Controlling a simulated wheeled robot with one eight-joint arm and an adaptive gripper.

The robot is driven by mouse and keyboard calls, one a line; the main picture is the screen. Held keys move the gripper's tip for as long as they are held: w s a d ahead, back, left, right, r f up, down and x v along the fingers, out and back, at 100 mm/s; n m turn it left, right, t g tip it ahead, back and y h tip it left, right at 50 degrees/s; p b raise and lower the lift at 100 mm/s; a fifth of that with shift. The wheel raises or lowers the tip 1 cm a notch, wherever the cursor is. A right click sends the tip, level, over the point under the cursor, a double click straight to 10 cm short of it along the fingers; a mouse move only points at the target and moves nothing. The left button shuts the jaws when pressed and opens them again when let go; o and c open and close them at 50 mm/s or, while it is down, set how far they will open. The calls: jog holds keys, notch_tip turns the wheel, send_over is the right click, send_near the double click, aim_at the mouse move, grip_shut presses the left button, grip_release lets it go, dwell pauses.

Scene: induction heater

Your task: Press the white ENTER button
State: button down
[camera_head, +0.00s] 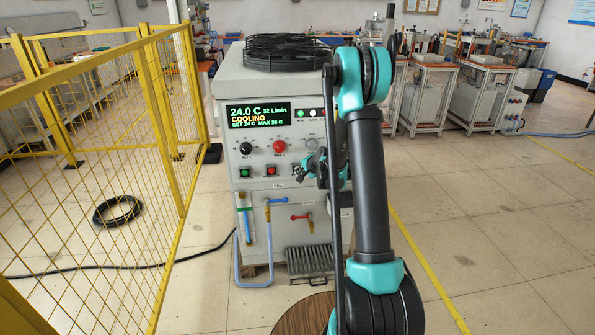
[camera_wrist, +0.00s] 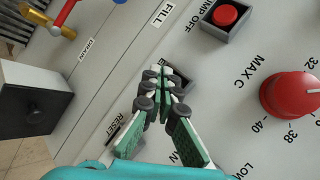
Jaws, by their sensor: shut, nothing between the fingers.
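A button housing (camera_wrist: 184,80) sits on the grey panel beside a label of which only an "E" shows; its cap is mostly hidden behind my fingertips, so I cannot see its colour. My gripper (camera_wrist: 161,73) is shut and empty, with its tips over this housing in the wrist view. I cannot tell whether they touch the button. In the head view my gripper (camera_head: 307,168) is at the front of the grey cooling machine (camera_head: 260,205), right of the red button (camera_head: 271,170), and covers part of the button row.
The red PUMP OFF button (camera_wrist: 226,15) and red MAX C knob (camera_wrist: 290,95) are close by. A dark-faced box (camera_wrist: 32,105) juts out at left. The display (camera_head: 258,115) reads COOLING. Taps and a hose (camera_head: 239,262) are below; a yellow fence (camera_head: 150,130) stands left.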

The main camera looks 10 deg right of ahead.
jog(key=shift+w, duration=0.2)
jog(key=shift+w, duration=0.5)
dwell(1.0)
jog(key=shift+s, duration=0.9)
jog(key=shift+s, duration=0.1)
jog(key=s, duration=0.4)
jog(key=shift+s, duration=0.4)
